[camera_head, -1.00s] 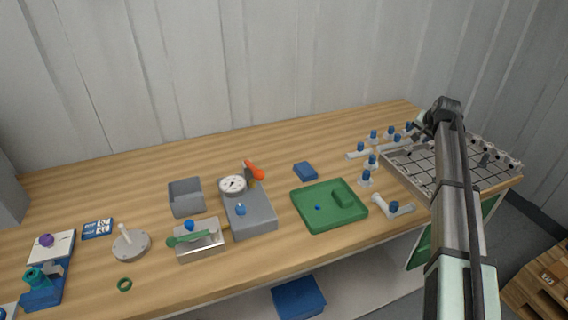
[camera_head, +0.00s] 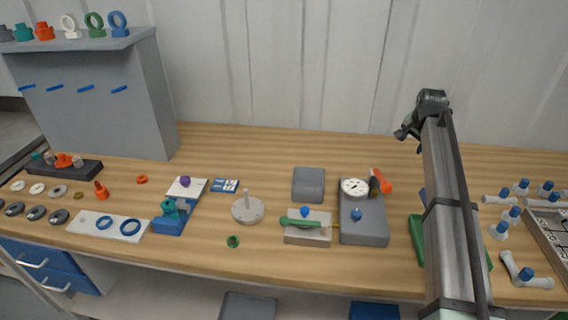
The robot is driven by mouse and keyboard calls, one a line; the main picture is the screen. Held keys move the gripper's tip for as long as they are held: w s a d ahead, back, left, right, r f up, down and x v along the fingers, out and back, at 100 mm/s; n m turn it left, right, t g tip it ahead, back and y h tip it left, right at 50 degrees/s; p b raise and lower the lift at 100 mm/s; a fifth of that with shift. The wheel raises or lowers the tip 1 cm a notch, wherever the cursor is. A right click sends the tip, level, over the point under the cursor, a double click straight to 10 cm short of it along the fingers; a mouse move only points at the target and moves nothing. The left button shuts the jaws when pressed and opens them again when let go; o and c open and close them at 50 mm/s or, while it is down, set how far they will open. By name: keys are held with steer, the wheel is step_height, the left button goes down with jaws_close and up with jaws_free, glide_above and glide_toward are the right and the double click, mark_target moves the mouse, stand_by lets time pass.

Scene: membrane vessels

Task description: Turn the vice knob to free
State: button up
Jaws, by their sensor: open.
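A small blue vice-like block (camera_head: 168,226) stands on the bench left of centre, with a teal round piece (camera_head: 169,208) and a grey part on it. My gripper (camera_head: 403,133) is at the end of my arm, high at the right. It is open, small and dark in the picture, far from the blue block and touching nothing.
A grey gauge box (camera_head: 364,222) with an orange handle (camera_head: 381,181), a metal block with a green lever (camera_head: 300,222) and a grey round stand (camera_head: 247,210) stand to the right. A white plate with blue rings (camera_head: 110,226) lies left. A tall grey shelf (camera_head: 101,95) rises behind.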

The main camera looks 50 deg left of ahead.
steer(key=s+a+r+n, duration=0.1)
steer(key=s+a+r, duration=0.1)
steer(key=s+a, duration=1.45)
step_height(320, 180, up, 5)
steer(key=n+h, duration=0.2)
steer(key=n, duration=0.1)
glide_above(184, 178)
steer(key=s+d, duration=0.2)
steer(key=s, duration=0.3)
steer(key=x, duration=1.3)
steer(key=shift+s+a+f, duration=0.2)
steer(key=shift+a+f, duration=0.1)
steer(key=shift+f, duration=0.05)
steer(key=c, duration=1)
